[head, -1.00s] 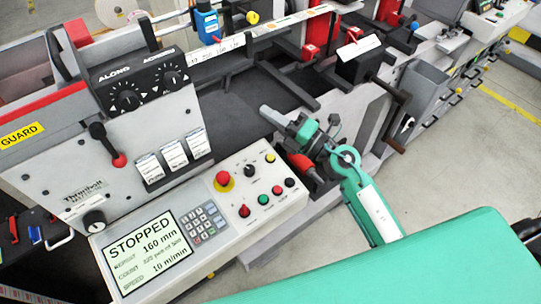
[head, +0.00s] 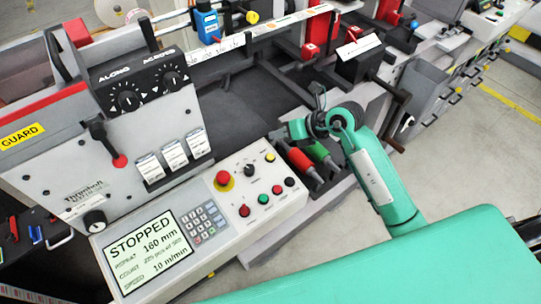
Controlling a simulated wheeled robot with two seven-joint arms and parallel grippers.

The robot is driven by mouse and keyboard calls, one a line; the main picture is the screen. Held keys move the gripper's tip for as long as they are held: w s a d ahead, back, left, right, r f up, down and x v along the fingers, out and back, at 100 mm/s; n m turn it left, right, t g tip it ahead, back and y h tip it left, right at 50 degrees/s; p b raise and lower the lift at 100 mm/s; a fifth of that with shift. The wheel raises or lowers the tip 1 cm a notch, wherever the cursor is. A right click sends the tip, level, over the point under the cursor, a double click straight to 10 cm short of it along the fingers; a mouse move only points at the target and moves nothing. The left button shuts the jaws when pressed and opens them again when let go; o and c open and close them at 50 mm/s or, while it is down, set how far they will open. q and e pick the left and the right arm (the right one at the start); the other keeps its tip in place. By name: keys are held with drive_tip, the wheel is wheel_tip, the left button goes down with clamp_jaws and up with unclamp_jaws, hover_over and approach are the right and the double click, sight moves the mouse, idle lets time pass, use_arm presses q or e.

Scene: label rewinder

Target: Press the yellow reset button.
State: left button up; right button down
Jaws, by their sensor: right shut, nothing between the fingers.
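The yellow button (head: 270,157) is a small round cap at the upper right of the pale control panel (head: 215,215). My right gripper (head: 276,136) is shut and empty. In the picture it is just above the yellow button, with its tips pointing left; a gap shows between them, and I cannot tell its height over the panel. The button is not covered. My left gripper is not in view.
A red mushroom button on a yellow ring (head: 223,180) and a black knob (head: 250,170) sit left of the yellow button. Green (head: 263,199) and red (head: 244,211) buttons are below. Red-handled (head: 300,161) and green-handled (head: 321,153) tools lie right of the panel. The screen (head: 150,255) reads STOPPED.

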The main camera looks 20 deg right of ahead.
drive_tip(key=shift+f, duration=0.15)
drive_tip(key=b, duration=0.6)
hover_over(270, 157)
drive_tip(key=s+d, duration=0.1)
drive_tip(key=f, duration=0.7)
drive_tip(key=shift+s+d+f, duration=0.2)
drive_tip(key=shift+f, duration=0.05)
drive_tip(key=shift+w+f+b, duration=0.15)
drive_tip(key=shift+f+b, duration=0.15)
drive_tip(key=shift+f, duration=0.15)
drive_tip(key=shift+f, duration=0.15)
idle(0.6)
drive_tip(key=shift+f, duration=0.3)
drive_tip(key=shift+f+b, duration=0.45)
drive_tip(key=shift+b, duration=0.1)
idle(0.5)
drive_tip(key=shift+r, duration=0.15)
drive_tip(key=shift+r+p, duration=0.75)
